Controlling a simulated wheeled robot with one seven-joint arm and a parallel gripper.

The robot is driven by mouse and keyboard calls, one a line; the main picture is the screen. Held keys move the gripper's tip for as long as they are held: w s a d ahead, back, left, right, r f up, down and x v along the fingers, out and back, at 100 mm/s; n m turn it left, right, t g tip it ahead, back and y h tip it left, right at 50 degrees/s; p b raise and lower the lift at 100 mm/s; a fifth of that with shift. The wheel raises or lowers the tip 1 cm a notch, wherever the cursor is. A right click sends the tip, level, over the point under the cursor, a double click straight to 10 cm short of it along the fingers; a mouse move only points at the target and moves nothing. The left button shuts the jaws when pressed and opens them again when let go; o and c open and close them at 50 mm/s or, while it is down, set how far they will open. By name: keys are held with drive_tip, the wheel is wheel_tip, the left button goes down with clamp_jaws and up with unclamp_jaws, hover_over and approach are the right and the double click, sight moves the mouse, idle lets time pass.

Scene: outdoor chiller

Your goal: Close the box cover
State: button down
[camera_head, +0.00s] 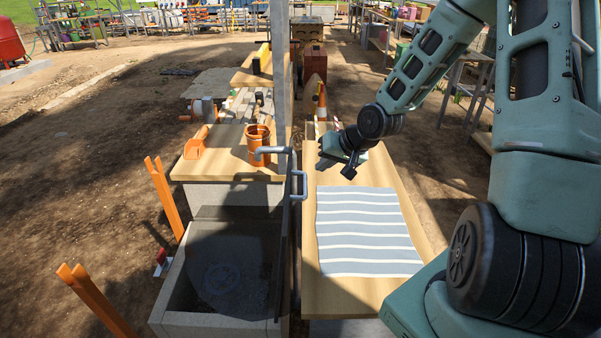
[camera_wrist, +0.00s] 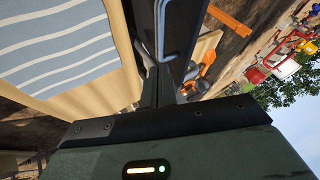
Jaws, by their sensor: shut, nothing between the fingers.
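The grey box (camera_head: 180,318) stands open at the lower left of the head view, its dark inside visible from above. Its cover (camera_head: 287,235) stands upright along the box's right side, seen nearly edge-on. A metal handle (camera_head: 300,185) sticks out near its upper end. My gripper (camera_head: 325,163) is right of the cover, above the wooden table, with its fingers shut and empty. In the wrist view the dark cover (camera_wrist: 188,30) and its handle (camera_wrist: 163,35) lie just beyond my shut fingers (camera_wrist: 160,75). I cannot tell whether they touch.
A wooden table (camera_head: 415,225) with a striped cloth (camera_head: 368,235) lies right of the cover. An orange pot (camera_head: 257,145) and an orange scoop-like thing (camera_head: 195,145) stand on the wooden top behind the box. Orange posts (camera_head: 95,298) rise at left. Dirt ground at left is mostly free.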

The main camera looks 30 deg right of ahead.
sight(306, 183)
drive_tip(key=x, duration=0.3)
drive_tip(key=shift+w+a+f, duration=0.1)
drive_tip(key=shift+a+f, duration=0.05)
drive_tip(key=shift+f, duration=0.1)
drive_tip(key=shift+w+a, duration=0.95)
drive_tip(key=shift+a, duration=0.2)
drive_tip(key=shift+w+a+p, duration=0.3)
drive_tip(key=shift+w+a, duration=0.1)
drive_tip(key=shift+a, duration=0.1)
